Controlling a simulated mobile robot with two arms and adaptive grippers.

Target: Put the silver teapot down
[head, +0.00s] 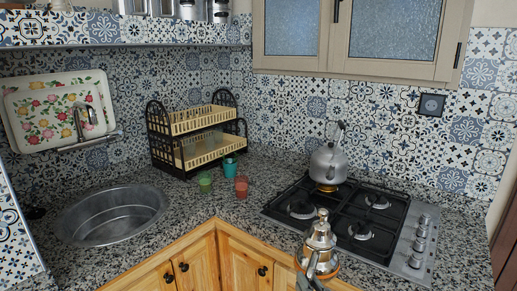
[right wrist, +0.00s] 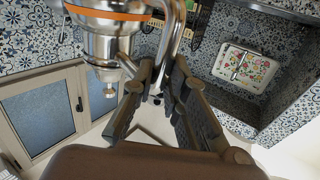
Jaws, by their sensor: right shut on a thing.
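The silver teapot (head: 320,238), with a domed knobbed lid, a spout and an orange band low on its body, is upright at the bottom of the head view. It appears in front of the black gas hob's near-left corner; whether it touches anything below is hidden. In the right wrist view the teapot (right wrist: 103,45) shows upside down at the upper left. My right gripper (right wrist: 160,78) is shut on its curved metal handle. In the head view the right gripper (head: 311,281) is only partly seen at the bottom edge. My left gripper is not in view.
A steel kettle (head: 328,160) stands on the hob's (head: 275,209) back-left burner, with an orange glow beneath. A green cup (head: 205,182), a red cup (head: 241,187) and a teal cup (head: 229,168) stand near the dish rack (head: 187,158). The granite counter (head: 225,207) has bare room left of the hob.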

